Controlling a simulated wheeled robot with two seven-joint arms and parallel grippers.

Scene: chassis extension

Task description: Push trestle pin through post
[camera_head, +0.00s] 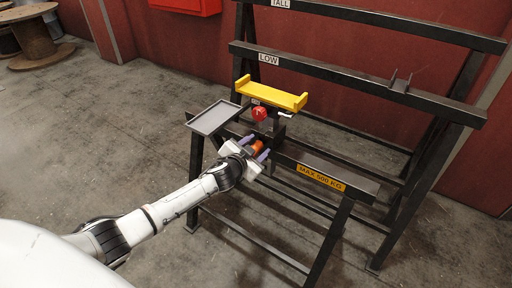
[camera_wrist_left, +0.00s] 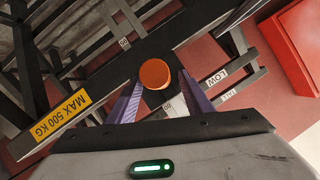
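The pin's orange round head (camera_wrist_left: 155,73) faces the left wrist camera, in front of the dark trestle beam; it also shows orange in the head view (camera_head: 257,147). Its shaft is hidden. My left gripper (camera_head: 259,152) is at the trestle's near side, below the yellow cradle. Its two purple fingers (camera_wrist_left: 162,84) stand apart on either side of the orange head, with a gap visible at the right finger. Whether the left finger touches the head I cannot tell. The post (camera_head: 275,124) rises under the yellow cradle (camera_head: 272,95). My right gripper is out of view.
A grey tray (camera_head: 214,118) sits on the trestle just left of the post. A red knob (camera_head: 259,113) is beside the post, above my gripper. A "MAX 500 KG" label (camera_head: 321,177) marks the near beam. A taller black frame (camera_head: 350,75) stands behind.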

